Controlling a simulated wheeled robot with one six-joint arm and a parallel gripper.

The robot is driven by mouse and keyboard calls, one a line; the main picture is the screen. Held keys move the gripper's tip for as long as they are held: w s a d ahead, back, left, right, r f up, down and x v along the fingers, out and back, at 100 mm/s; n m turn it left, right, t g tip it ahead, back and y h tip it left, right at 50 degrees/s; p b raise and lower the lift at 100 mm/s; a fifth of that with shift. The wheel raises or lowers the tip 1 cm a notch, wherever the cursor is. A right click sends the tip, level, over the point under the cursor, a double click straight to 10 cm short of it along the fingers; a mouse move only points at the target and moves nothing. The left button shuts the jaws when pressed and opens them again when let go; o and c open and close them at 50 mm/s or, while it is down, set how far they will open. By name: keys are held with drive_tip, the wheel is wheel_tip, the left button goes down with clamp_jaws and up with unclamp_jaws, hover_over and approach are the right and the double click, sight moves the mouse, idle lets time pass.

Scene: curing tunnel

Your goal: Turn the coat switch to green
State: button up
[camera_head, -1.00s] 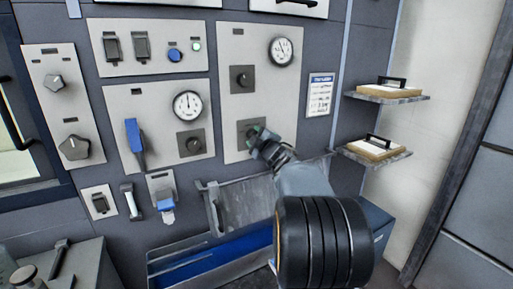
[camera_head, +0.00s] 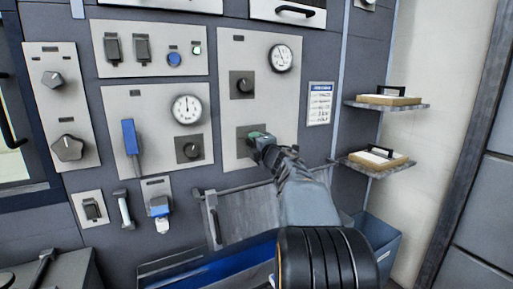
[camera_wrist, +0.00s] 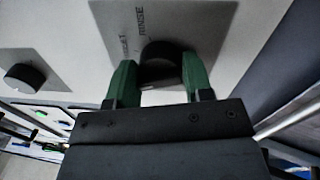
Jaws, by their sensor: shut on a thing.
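My gripper (camera_head: 258,138) is at the lower square dial plate of the tall panel, under a gauge. In the wrist view its two green fingers (camera_wrist: 158,70) are shut on a black round knob (camera_wrist: 160,52), one on each side. A grey plate (camera_wrist: 210,25) behind the knob carries printed words; one reads RINSE, the other is partly hidden and unclear. No word COAT and no green mark is readable, so I cannot tell whether this knob is the coat switch. The fingers hide most of it in the head view.
Another black knob (camera_head: 242,84) sits above on the same panel (camera_head: 286,112). A neighbouring panel has a blue lever (camera_head: 131,137) and a dial knob (camera_head: 190,148). Two shelves (camera_head: 385,105) stick out at right. A blue-lined trough (camera_head: 215,262) lies below.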

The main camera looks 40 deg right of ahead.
drive_tip(key=shift+f, duration=0.25)
drive_tip(key=o, duration=0.9)
drive_tip(key=shift+r, duration=0.15)
drive_tip(key=s, duration=0.4)
drive_tip(key=s+a, duration=0.1)
drive_tip(key=s, duration=0.4)
drive_tip(key=s+a+f, duration=0.1)
drive_tip(key=s, duration=0.3)
drive_tip(key=shift+s, duration=0.35)
